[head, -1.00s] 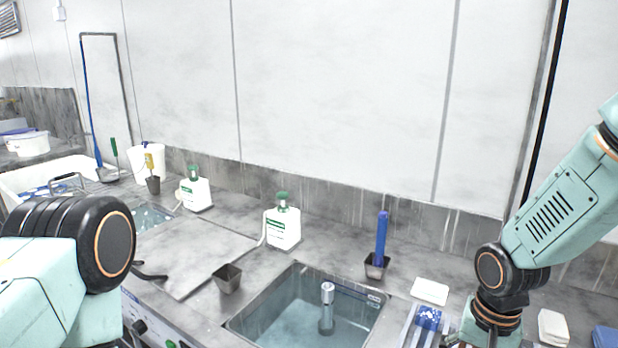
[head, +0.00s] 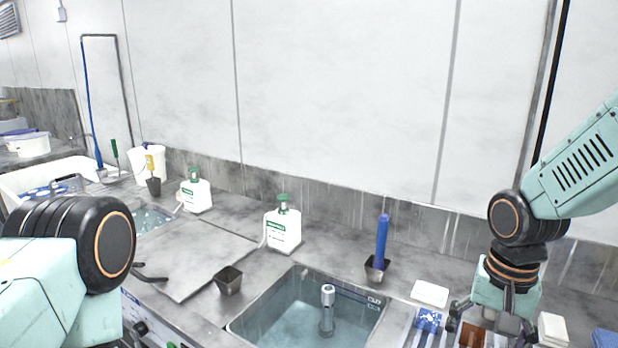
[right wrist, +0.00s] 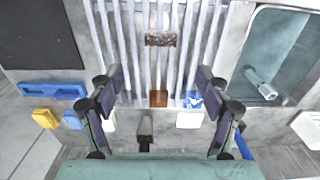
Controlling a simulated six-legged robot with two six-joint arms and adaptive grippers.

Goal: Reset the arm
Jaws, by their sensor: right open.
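My right gripper (head: 492,322) is at the right of the head view, pointing down over the counter beside the sink. In the right wrist view the right gripper (right wrist: 160,84) is open and empty, its two fingers well apart above a slatted rack (right wrist: 133,45). A brown block (right wrist: 158,98) and a blue-and-white block (right wrist: 192,98) lie at the rack's near end, below and between the fingers. My left gripper (head: 150,272) shows only as dark fingers behind the left arm, over the counter. Its opening is unclear.
A sink (head: 290,325) with an upright tap (head: 327,310) lies left of the rack. A blue-handled tool (head: 382,242) stands in a dark cup. A white pad (head: 430,292) lies beside it. A bottle (head: 283,228) and an empty cup (head: 229,280) stand left. The steel plate (head: 190,255) is bare.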

